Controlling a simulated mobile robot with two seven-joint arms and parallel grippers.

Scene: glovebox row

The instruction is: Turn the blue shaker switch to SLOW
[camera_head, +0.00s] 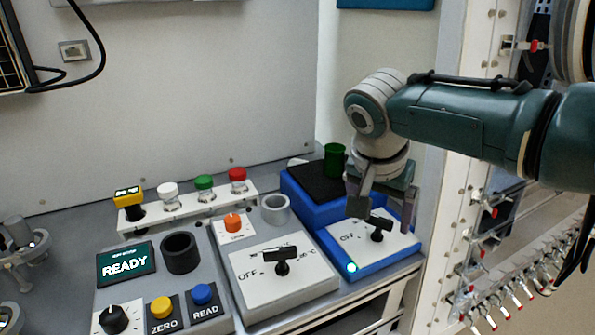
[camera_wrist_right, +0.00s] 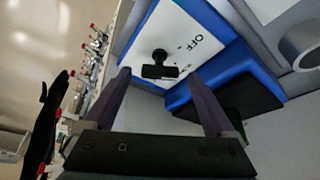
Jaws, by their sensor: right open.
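The blue shaker (camera_head: 312,205) stands at the right end of the bench, with a white panel on its front. A black switch (camera_head: 378,228) sits on that panel; OFF is legible left of it, other lettering is too small or hidden. My right gripper (camera_head: 383,203) points down just above the switch, fingers apart and empty. In the right wrist view the switch (camera_wrist_right: 160,71) lies between the open fingertips (camera_wrist_right: 160,78), with no clear contact. A light glows at the panel's front corner. My left gripper is not in view.
A grey box with a similar black switch (camera_head: 282,262) stands left of the shaker. A green vial (camera_head: 334,158) is at the shaker's back. A READY display (camera_head: 125,264) and buttons are further left. A white post with valves (camera_head: 460,190) rises close on the right.

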